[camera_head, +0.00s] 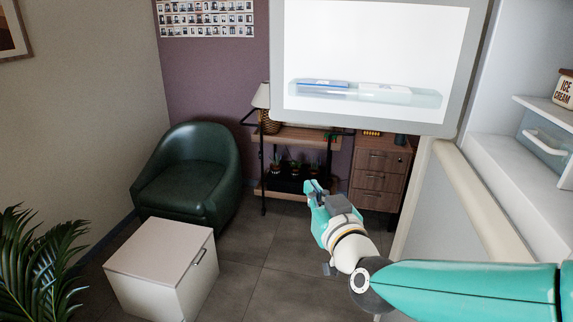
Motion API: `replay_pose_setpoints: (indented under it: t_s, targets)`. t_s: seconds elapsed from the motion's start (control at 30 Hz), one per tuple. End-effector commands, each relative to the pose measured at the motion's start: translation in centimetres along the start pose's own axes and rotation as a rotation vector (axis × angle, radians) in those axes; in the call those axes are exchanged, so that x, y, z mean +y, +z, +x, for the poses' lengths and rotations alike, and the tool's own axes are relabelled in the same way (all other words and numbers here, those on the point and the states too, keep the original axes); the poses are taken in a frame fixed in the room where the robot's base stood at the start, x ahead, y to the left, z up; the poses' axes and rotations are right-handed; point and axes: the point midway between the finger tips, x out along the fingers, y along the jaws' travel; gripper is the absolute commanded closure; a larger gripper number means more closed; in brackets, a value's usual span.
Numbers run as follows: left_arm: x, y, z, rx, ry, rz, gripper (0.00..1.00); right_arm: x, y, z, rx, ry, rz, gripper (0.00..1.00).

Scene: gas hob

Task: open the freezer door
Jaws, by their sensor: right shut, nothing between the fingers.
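The freezer door (375,35) stands swung open at the top centre, its white inner face toward me. A clear door shelf (420,97) on it holds a blue box (322,83) and a white box (385,90). The freezer's inside shows at the right, with an ice cream jar (565,90) on a shelf and a clear drawer (545,140) below it. My right gripper (314,190) is shut and empty, in front of and below the open door in the picture, apart from it. My left gripper is out of view.
A pale lower panel (470,185) of the appliance lies beside my right arm. A white cabinet (160,262), a green armchair (190,180), a plant (38,265), a shelf rack (300,140) and a wooden drawer unit (380,172) stand around. The middle tiled floor is clear.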

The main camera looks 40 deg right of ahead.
Motion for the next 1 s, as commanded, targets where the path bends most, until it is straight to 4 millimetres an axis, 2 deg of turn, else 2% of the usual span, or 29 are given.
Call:
replay_pose_setpoints:
  t_s: [0.5, 0.7, 1.0]
  targets:
    - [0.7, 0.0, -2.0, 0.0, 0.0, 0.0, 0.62, -0.1, -0.1, 10.0, -0.003, -0.003, 0.0, 1.0]
    - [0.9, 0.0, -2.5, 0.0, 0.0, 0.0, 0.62, 0.0, 0.0, 12.0, -0.001, -0.003, 0.001, 1.0]
    - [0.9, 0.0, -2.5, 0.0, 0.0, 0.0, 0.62, 0.0, 0.1, 12.4, 0.001, -0.003, 0.001, 1.0]
